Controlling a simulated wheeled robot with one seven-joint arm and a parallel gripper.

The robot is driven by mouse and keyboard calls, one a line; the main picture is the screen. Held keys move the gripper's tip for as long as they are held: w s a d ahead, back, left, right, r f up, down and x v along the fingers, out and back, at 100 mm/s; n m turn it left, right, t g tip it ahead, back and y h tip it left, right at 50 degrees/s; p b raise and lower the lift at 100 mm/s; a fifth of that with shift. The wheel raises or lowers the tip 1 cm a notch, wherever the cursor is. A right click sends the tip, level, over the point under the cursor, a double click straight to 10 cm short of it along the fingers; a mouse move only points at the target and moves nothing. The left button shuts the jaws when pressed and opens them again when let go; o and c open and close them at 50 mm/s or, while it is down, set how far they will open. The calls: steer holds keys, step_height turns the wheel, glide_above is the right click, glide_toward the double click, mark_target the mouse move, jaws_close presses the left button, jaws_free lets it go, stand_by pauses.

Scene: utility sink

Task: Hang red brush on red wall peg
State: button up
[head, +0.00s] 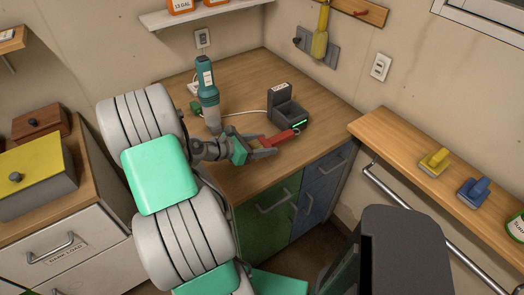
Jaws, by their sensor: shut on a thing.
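My gripper (264,147) is above the wooden counter (240,88), its fingers pointing right. It is shut on a small red object, which looks like the red brush (283,137). The brush extends to the right from the fingers, in front of the black charging dock; part of it is hidden by the fingers. A wooden peg rail (372,13) is on the back wall at the top. A red peg (361,13) shows on it, bare and well above and right of my gripper. A yellow brush (320,42) hangs from the rail's left part.
A black dock (287,106) with a green light and a teal power tool (208,92) stand on the counter close to my gripper. A shelf (405,145) at right bears yellow (434,162) and blue (473,191) brushes. A grey wall plate (317,46) sits behind the hanging brush.

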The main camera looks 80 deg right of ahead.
steer(key=f, duration=0.3)
steer(key=shift+w+d, duration=0.15)
steer(key=shift+d, duration=0.25)
steer(key=shift+f+p, duration=0.15)
steer(key=shift+p, duration=0.65)
steer(key=shift+f, duration=0.4)
steer(key=o, duration=1.5)
steer(key=shift+o, duration=0.2)
steer(key=shift+b, duration=0.35)
